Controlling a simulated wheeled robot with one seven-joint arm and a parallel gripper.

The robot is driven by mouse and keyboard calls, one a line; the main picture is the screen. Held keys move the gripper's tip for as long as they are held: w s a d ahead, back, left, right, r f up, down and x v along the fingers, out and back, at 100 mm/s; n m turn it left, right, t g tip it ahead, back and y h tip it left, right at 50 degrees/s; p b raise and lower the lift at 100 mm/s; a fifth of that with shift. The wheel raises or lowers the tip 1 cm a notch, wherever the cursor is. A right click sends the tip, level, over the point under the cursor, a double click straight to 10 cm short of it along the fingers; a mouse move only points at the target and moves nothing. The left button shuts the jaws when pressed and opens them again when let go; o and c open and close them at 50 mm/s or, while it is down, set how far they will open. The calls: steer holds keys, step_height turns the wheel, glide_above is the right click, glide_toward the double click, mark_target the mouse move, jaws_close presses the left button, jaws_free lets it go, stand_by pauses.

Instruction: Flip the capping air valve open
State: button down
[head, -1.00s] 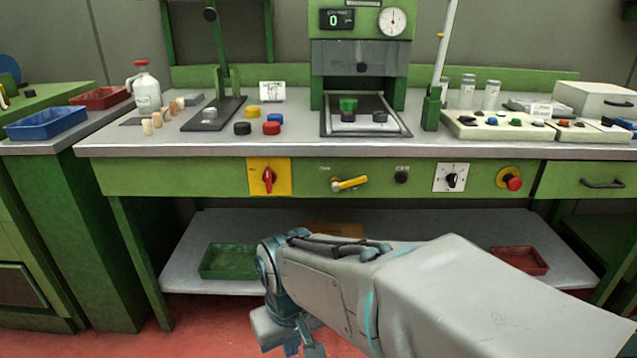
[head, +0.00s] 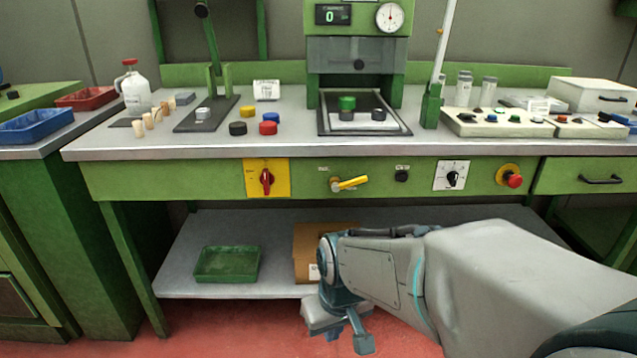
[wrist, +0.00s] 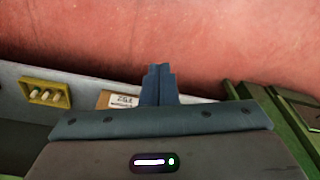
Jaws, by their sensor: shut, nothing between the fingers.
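The likely capping air valve is a yellow lever (head: 350,183) on the green front panel under the bench top. Its pivot is at the left and its handle points right, tilted slightly up. The small label above it is unreadable. My gripper (head: 362,344) is low in front of the bench, below the lever and apart from it, over the red floor. In the wrist view its fingers (wrist: 158,84) are together with nothing between them. The lever does not show in the wrist view.
Beside the lever are a red switch on a yellow plate (head: 267,179), a black knob (head: 401,176), a white-plate dial (head: 452,177) and a red button (head: 514,180). The lower shelf (head: 200,283) holds a green tray (head: 227,264) and a cardboard box (head: 308,250). The bench edge overhangs the panel.

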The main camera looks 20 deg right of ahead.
steer(key=w+d+f+n+t+h, duration=0.1)
steer(key=w+d+f+n+t, duration=0.15)
steer(key=w+d+f, duration=0.4)
steer(key=w+d+f+n+t+h+b, duration=0.1)
steer(key=w+d+f+n+t+h, duration=0.2)
steer(key=d, duration=0.4)
steer(key=w+d+f+n+h, duration=0.3)
steer(key=w+d+f+n, duration=0.15)
steer(key=d+n, duration=0.2)
steer(key=w+d+r+n+t+h, duration=0.35)
steer(key=r+n+t, duration=0.3)
steer(key=n, duration=0.35)
steer(key=w+a+r+n+t+y, duration=0.2)
steer(key=a+r+n+t+y, duration=0.4)
steer(key=n, duration=0.9)
step_height(320, 180, up, 2)
steer(key=shift+a+r+b, duration=0.1)
steer(key=shift+a+b, duration=0.05)
steer(key=shift+b, duration=0.3)
steer(key=shift+w, duration=0.1)
